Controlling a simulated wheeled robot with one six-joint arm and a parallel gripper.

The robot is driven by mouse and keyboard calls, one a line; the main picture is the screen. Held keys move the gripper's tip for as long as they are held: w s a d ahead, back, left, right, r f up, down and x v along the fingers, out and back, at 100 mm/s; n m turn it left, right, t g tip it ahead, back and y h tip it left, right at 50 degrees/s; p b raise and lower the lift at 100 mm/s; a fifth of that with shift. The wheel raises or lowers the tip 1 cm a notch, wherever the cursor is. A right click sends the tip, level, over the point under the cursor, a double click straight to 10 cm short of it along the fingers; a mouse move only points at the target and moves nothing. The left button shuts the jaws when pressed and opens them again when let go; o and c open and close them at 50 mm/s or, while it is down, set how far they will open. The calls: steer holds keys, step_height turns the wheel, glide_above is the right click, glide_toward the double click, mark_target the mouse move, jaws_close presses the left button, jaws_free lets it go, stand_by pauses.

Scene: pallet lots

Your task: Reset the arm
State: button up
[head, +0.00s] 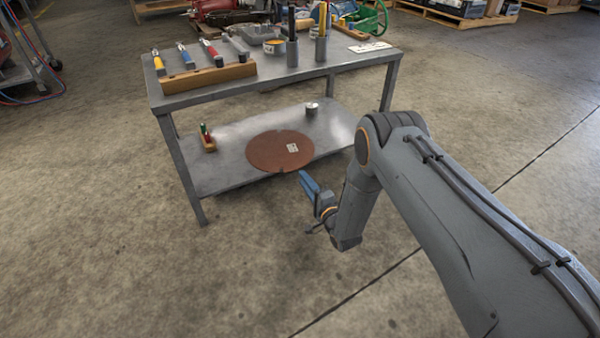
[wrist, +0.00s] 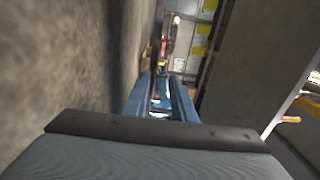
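My gripper (head: 305,178) has blue fingers and is in front of the lower shelf of a grey metal table, by the near edge of a round brown disc (head: 268,150). The disc lies flat on the shelf, with a small white label on it. In the wrist view, the two blue fingers of my gripper (wrist: 162,78) stand apart with a gap between them. No held object is clear there. In the head view, I cannot tell whether the fingertips touch the shelf edge. My arm reaches in from the right, bent down at the elbow.
The table top (head: 290,77) carries a wooden rack (head: 206,80) with several handled tools, plus cups and a white label plate (head: 370,47). A small metal cup (head: 312,109) and a small wooden block (head: 207,138) stand on the lower shelf. Open concrete floor lies in front.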

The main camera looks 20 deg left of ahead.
steer(key=shift+s+d, duration=0.5)
steer(key=shift+d, duration=0.05)
